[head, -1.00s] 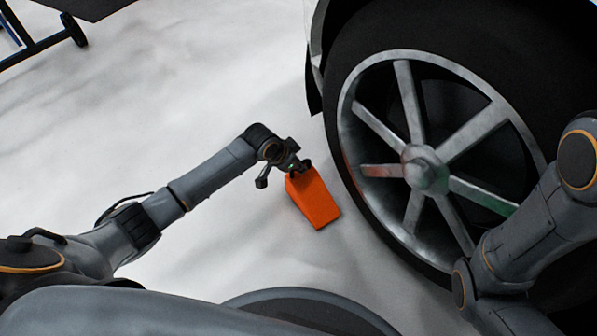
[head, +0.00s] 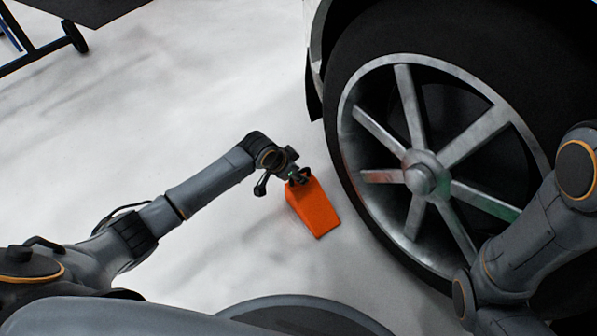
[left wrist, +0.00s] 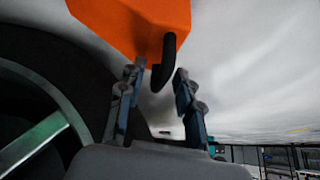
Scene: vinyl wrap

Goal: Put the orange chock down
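The orange chock (head: 315,209) is a wedge-shaped block in the head view, just left of the car wheel and apart from the tyre. It also fills the top of the left wrist view (left wrist: 128,20), with a black handle (left wrist: 165,62) pointing towards the gripper. My left gripper (left wrist: 158,75) is at the chock's handle end, and it shows in the head view (head: 298,177). Its two fingers stand apart on either side of the handle, with gaps visible. I cannot tell for sure whether the chock rests on the floor. My right gripper is out of view.
The car wheel (head: 424,178) with its dark tyre fills the right of the head view. My right arm crosses in front of it. The pale floor (head: 190,110) left of the chock is clear. A wheeled stand (head: 72,37) is at the top left.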

